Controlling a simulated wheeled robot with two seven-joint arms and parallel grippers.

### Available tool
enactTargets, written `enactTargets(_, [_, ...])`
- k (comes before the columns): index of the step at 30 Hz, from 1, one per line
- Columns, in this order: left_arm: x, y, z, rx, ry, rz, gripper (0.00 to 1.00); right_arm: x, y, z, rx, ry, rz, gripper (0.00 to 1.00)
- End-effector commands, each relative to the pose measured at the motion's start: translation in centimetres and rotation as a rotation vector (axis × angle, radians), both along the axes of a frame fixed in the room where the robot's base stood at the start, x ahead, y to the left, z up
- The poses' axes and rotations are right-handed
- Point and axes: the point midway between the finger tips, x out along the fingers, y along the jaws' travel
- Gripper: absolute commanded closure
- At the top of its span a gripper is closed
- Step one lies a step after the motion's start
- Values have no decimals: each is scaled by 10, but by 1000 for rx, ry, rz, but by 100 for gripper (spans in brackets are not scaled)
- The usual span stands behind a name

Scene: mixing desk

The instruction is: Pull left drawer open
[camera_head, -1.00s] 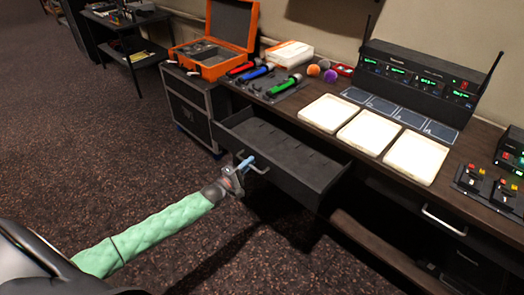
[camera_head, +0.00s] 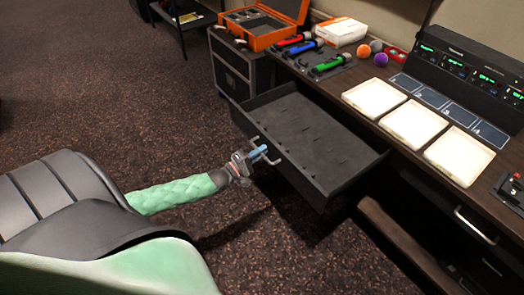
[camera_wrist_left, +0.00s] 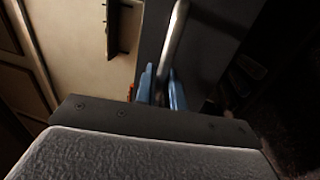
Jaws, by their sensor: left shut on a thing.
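The left drawer (camera_head: 308,142) is a dark grey, shallow drawer. In the left wrist view, the handle (camera_wrist_left: 176,45) runs between the two blue fingers (camera_wrist_left: 160,88). My right gripper is not in view.
The desk top above holds white trays (camera_head: 410,122), microphones (camera_head: 334,62), an open orange case (camera_head: 262,22) and a black receiver unit (camera_head: 470,65). Another drawer handle (camera_head: 475,226) is at right. Carpet (camera_head: 90,90) is clear at left.

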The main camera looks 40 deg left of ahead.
Motion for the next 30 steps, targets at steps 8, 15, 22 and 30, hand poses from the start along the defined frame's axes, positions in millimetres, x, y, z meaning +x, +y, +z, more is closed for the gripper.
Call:
enactTargets(8, [0,0,-1,1,2,0,74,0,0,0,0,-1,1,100])
enactTargets(15, [0,0,-1,0,1,0,74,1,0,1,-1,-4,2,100])
enactTargets(22, [-13,5,-5,1,4,0,74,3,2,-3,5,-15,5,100])
enactTargets(30, [-45,17,-12,0,4,0,74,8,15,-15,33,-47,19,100])
